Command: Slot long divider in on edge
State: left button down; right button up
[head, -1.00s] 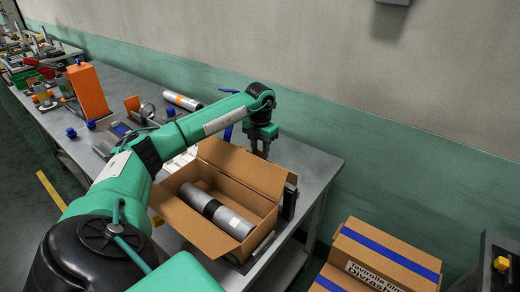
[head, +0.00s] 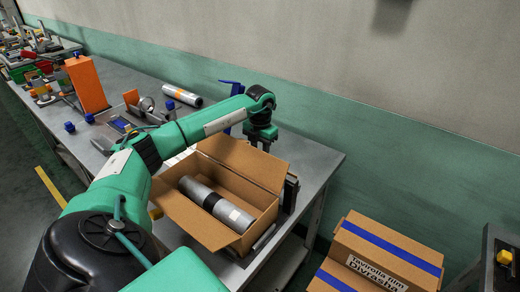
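An open cardboard box (head: 198,227) stands near the right end of the bench, its flaps spread. A grey roll with a black band (head: 214,203) lies inside it, running along its length. My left gripper (head: 261,146) points down just behind the box's raised far flap (head: 245,163). Its fingertips are small and partly hidden, so I cannot tell whether it is open or holds anything. I cannot make out a long divider for certain. My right gripper is out of view.
Flat cartons with blue tape (head: 390,248) are stacked at lower right. The wall is close behind.

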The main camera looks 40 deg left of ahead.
pick_arm(q)
jog(key=shift+f, duration=0.2)
jog(key=shift+c, duration=1.9)
grip_release()
jog(key=shift+a+f, duration=0.1)
jog(key=shift+f, duration=0.05)
jog(key=shift+w+d+r+p, duration=0.1)
jog(key=shift+d+r+p, duration=0.15)
jog(key=shift+r+p, duration=0.55)
notch_tip(320, 180, up, 2)
jog(key=shift+a+r+p, duration=0.1)
jog(key=shift+r+p, duration=0.1)
jog(key=shift+p, duration=0.25)
jog(key=shift+r+p, duration=1.25)
jog(key=shift+r, duration=0.5)
